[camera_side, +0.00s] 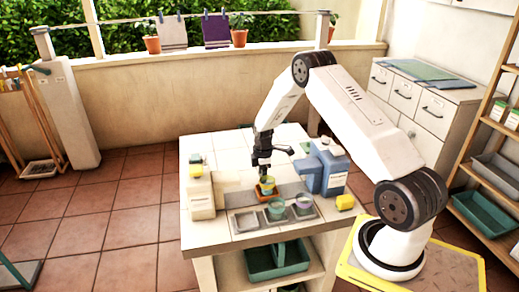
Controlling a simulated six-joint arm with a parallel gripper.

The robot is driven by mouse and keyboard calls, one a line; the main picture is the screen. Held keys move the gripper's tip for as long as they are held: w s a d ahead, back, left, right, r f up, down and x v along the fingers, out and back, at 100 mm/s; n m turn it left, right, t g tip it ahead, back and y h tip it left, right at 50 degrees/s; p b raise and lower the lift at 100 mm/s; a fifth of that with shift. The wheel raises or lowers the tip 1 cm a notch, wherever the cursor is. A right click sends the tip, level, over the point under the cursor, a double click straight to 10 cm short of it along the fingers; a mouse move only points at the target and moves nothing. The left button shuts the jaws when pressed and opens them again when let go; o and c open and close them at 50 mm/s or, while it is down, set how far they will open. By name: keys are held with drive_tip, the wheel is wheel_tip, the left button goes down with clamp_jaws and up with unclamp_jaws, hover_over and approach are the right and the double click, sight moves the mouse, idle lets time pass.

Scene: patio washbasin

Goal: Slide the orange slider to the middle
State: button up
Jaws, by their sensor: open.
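An orange piece (264,194), which looks like the slider, sits on the washbasin counter (215,232) near its middle. A small yellow-green cup (267,182) shows right above it, and I cannot tell whether the cup stands on or in the orange piece. My gripper (262,168) points down just above and slightly left of the cup. It is open, with nothing visible held in it. The track of the slider cannot be made out, and contact between the fingers and the cup is too small to tell.
A grey tray (246,221) with a teal cup (276,209) and a purple-rimmed cup (303,204) lies in front.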

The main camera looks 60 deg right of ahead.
drive_tip(key=shift+r, duration=3.9)
drive_tip(key=shift+a+r, duration=0.25)
drive_tip(key=shift+a, duration=0.15)
drive_tip(key=s+a+r+m+t, duration=0.15)
drive_tip(key=a+r, duration=0.25)
drive_tip(key=a, duration=0.4)
drive_tip(key=s+a+r+m, duration=0.3)
drive_tip(key=a, duration=0.5)
drive_tip(key=s+a+r+m+t, duration=0.1)
drive_tip(key=s+a+m, duration=0.3)
drive_tip(key=s+a, duration=0.6)
drive_tip(key=shift+s+r, duration=0.65)
drive_tip(key=shift+s, duration=0.05)
